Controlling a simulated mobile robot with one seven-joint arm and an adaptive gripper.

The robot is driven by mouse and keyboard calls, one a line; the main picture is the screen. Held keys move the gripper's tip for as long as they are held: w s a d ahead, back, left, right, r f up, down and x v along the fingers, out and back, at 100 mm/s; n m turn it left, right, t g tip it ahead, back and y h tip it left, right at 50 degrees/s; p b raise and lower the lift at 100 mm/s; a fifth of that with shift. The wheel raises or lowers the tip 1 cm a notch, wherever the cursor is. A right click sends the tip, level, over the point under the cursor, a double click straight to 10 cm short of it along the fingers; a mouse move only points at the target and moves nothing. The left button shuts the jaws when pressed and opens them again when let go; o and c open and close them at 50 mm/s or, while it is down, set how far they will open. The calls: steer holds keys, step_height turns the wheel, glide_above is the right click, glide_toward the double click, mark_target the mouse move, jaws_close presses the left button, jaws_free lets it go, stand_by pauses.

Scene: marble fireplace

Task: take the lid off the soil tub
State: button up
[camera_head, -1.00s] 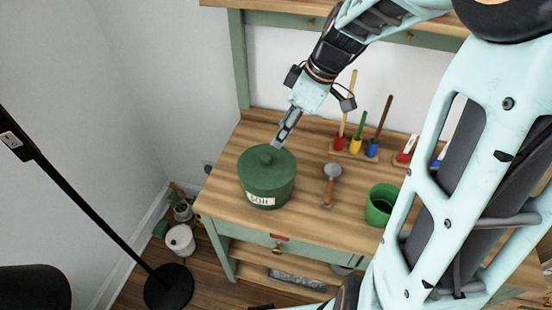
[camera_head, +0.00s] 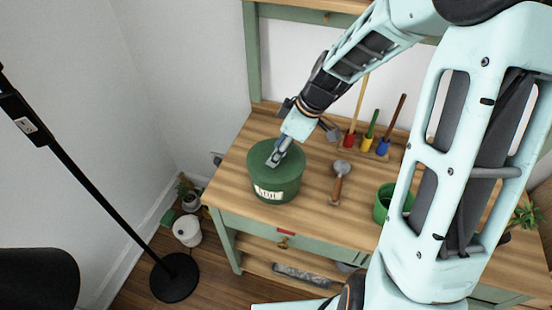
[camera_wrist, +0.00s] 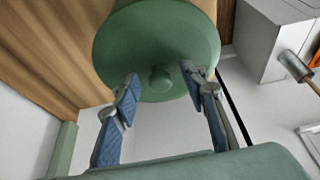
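The soil tub (camera_head: 293,191) is a dark green round pot with a white label on its front, standing upright on the wooden bench. Its green lid (camera_head: 259,158) sits on top and also shows in the wrist view (camera_wrist: 117,45). The lid's round knob (camera_wrist: 160,78) is at its centre. My gripper (camera_head: 273,161) is over the lid, pointing down at the knob. In the wrist view my gripper (camera_wrist: 163,83) is open, its two fingers on either side of the knob with gaps between. The head view hides most of the knob behind the fingers.
A hand trowel (camera_head: 338,184) lies right of the tub, with a green pot (camera_head: 382,203) further right. Upright tools in a wooden rack (camera_head: 367,150) stand behind. Clear wood (camera_head: 225,184) lies left of the tub. A black lamp pole (camera_head: 100,195) stands left of the bench.

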steer(key=shift+f, duration=0.1)
steer(key=shift+c, duration=0.4)
steer(key=c, duration=1)
jaws_close()
